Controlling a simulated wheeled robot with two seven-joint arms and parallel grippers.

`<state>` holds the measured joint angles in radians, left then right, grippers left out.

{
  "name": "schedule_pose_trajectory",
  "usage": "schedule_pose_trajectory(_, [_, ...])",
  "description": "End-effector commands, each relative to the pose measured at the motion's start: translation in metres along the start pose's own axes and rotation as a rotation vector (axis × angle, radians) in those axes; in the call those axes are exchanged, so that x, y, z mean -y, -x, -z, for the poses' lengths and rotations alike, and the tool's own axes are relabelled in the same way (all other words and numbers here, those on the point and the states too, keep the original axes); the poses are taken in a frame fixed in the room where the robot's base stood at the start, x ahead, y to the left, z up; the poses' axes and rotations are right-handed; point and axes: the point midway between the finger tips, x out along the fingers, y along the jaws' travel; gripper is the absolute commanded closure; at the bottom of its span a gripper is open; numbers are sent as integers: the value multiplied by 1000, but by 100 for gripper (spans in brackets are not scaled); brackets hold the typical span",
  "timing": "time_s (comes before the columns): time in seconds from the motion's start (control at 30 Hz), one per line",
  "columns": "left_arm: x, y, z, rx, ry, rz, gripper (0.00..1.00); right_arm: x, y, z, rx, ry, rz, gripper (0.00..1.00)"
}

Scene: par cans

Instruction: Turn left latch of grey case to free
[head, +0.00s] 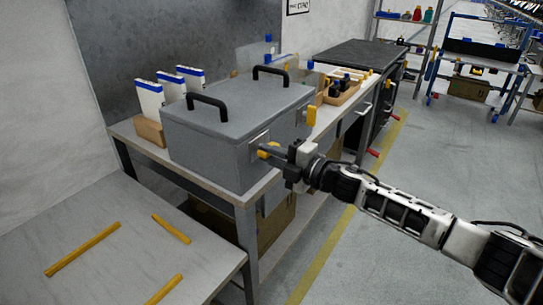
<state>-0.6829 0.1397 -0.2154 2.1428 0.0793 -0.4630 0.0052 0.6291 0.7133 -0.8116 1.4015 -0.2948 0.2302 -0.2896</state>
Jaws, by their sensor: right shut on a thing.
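The grey case (210,125) stands on a grey bench, its lid down, with two black handles on top. The left latch (263,153) is yellow and sits on a light plate on the case's right-hand face. My right gripper (274,151) reaches in from the right and is shut on this latch. Its fingers hide part of the latch, so its exact angle is hard to tell. A second yellow latch (311,115) is farther along the same face. My left gripper is out of view.
White-and-blue cards (150,98) stand in a wooden holder behind the case. A wooden box (343,92) with dark items stands on the bench beyond it. A nearer table (120,265) carries yellow strips. The floor at right is open.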

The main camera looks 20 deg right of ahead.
Motion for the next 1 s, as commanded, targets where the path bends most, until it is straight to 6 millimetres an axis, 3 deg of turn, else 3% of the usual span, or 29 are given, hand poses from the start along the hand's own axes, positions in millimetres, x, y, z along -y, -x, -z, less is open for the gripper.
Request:
schedule_pose_trajectory(0.77, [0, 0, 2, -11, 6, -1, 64, 2, 0, 1, -3, 97, 1, 100])
schedule_pose_trajectory(0.8, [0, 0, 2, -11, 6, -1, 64, 2, 0, 1, -3, 97, 1, 74])
schedule_pose_trajectory(0.83, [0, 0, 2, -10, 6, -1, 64, 2, 0, 1, -3, 97, 1, 66])
schedule_pose_trajectory(1.0, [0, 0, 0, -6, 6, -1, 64, 2, 0, 1, -2, 95, 1, 64])
